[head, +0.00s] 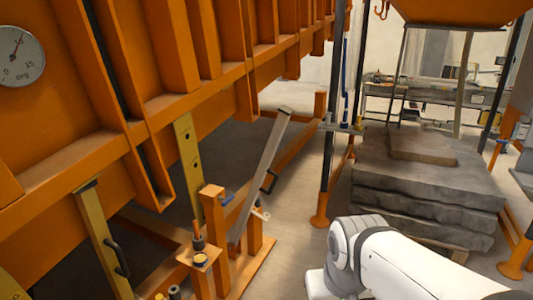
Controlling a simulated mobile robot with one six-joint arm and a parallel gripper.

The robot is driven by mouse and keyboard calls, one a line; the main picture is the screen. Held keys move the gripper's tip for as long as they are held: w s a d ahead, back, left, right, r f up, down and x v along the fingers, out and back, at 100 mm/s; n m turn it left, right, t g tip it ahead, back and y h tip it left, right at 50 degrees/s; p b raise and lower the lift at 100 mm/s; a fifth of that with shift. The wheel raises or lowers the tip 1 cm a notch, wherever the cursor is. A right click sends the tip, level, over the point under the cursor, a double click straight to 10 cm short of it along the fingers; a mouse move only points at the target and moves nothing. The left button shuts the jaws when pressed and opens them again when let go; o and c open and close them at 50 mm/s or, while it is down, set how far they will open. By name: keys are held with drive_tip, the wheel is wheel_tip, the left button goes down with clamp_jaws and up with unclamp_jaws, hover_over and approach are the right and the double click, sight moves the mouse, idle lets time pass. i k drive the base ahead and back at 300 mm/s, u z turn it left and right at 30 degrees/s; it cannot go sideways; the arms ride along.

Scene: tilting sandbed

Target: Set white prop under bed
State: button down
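The large orange bed (180,107) fills the upper left and slopes up toward the right. A pale grey-white bar with a dark side handle, which looks like the white prop (262,180), leans at a tilt beside the orange stand, to the right of the bed's lower edge. I cannot tell what its lower end rests on. Two yellow props, one nearer (104,242) and one farther (188,162), stand nearly upright at the bed's underside. My white arm shows at the lower right; my gripper is outside the picture.
A round degree dial (18,56) is on the bed's side. A short orange post with a peg (199,258) stands low in front. Stacked grey sacks (425,205) on a pallet are at right, beside a dark upright pole (331,120). Bare floor lies between pole and stand.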

sight(285, 112)
drive_tip(key=z, duration=0.4)
drive_tip(key=i, duration=1.85)
drive_tip(key=u, duration=0.5)
drive_tip(key=k, duration=0.95)
drive_tip(key=u, duration=0.2)
drive_tip(key=i, duration=0.95)
drive_tip(key=z, duration=0.1)
